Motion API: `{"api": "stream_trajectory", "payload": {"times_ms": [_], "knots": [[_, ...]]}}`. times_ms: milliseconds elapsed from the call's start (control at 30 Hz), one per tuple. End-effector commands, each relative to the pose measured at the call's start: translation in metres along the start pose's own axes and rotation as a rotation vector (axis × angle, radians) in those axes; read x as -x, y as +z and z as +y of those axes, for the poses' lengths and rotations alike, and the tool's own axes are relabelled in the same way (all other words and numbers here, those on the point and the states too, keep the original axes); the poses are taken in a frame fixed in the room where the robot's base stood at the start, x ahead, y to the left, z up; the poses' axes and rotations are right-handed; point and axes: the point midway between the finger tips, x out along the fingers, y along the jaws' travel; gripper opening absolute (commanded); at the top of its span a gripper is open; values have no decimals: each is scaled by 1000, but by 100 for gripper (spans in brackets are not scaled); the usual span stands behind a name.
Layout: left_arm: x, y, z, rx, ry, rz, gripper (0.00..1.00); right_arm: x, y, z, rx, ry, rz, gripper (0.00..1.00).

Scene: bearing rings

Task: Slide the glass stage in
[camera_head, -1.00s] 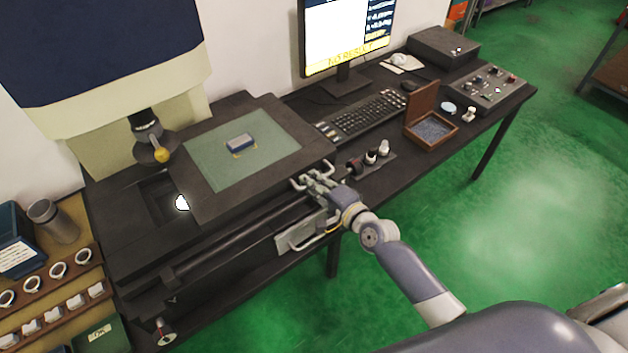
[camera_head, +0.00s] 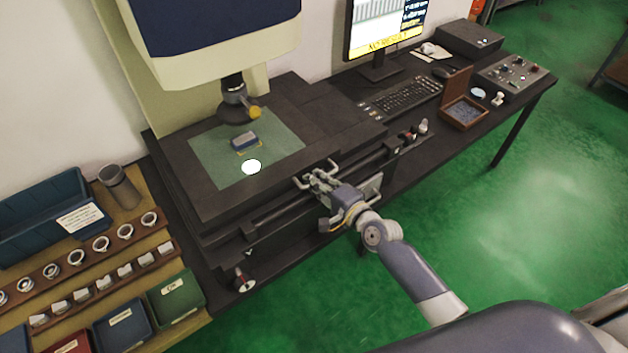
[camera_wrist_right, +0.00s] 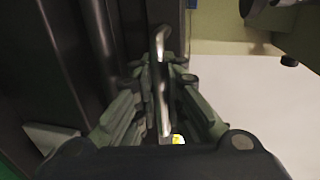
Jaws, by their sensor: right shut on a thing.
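The glass stage is a green glass plate (camera_head: 212,158) in a wide dark frame, on the measuring machine's bed. A small blue-grey block (camera_head: 244,140) lies on the glass. The machine's lens (camera_head: 236,100) hangs over the glass, and a bright light spot (camera_head: 251,167) shows on it. My right gripper (camera_head: 319,183) is shut on the metal handle (camera_wrist_right: 161,75) at the stage's front edge. In the wrist view the bar runs between the fingers. My left gripper is not in view.
A keyboard (camera_head: 402,97), an open wooden box (camera_head: 463,112) and a control box (camera_head: 513,77) stand at the right. At the left are a grey cup (camera_head: 119,186), racks of rings and a green bin (camera_head: 176,295). Green floor is free in front.

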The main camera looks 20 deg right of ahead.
Motion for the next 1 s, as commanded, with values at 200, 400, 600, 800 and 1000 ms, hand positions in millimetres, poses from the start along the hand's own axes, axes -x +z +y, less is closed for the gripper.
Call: {"api": "stream_trajectory", "payload": {"times_ms": [200,400,600,800,1000], "knots": [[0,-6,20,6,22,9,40,1,4,4,-3,9,-8,0],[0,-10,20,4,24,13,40,0,4,4,-3,8,-7,19],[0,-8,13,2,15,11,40,0,2,2,-2,4,-4,19],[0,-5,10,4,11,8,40,9,2,2,-3,4,-3,19],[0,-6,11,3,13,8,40,42,2,3,-2,6,-4,19]]}}
